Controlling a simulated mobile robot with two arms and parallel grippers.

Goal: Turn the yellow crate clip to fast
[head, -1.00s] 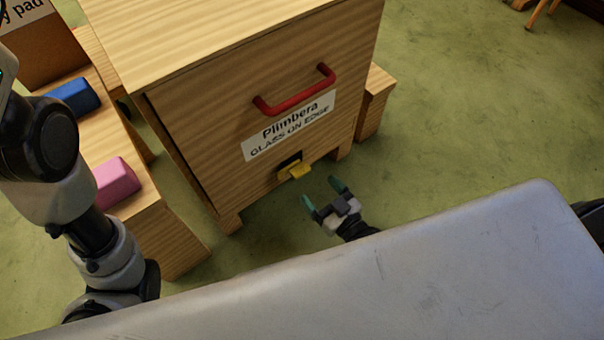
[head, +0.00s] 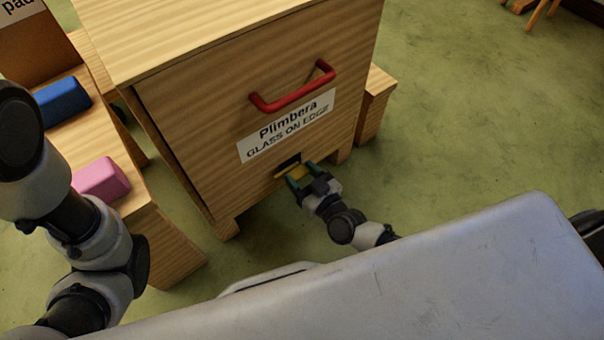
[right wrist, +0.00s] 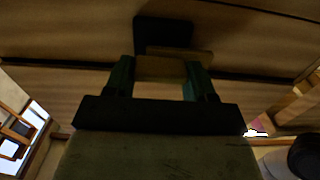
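The yellow crate clip (head: 294,172) sits low on the front of the wooden crate (head: 207,137), below its label, beside a dark slot. My right gripper (head: 302,177) is at the clip, with one green finger on each side of it. In the right wrist view the clip (right wrist: 160,68) shows brownish between the two fingertips, under a dark square recess. The fingers are apart; I cannot tell whether they touch the clip. My left arm comes in at the left, but its gripper is out of the picture.
The crate has a red handle (head: 292,92) and a label (head: 285,127) reading "Plimbera GLASS ON EDGE". A blue block (head: 62,102) and a pink block (head: 101,179) lie on a wooden bench at the left. Green floor (head: 480,110) is clear at the right.

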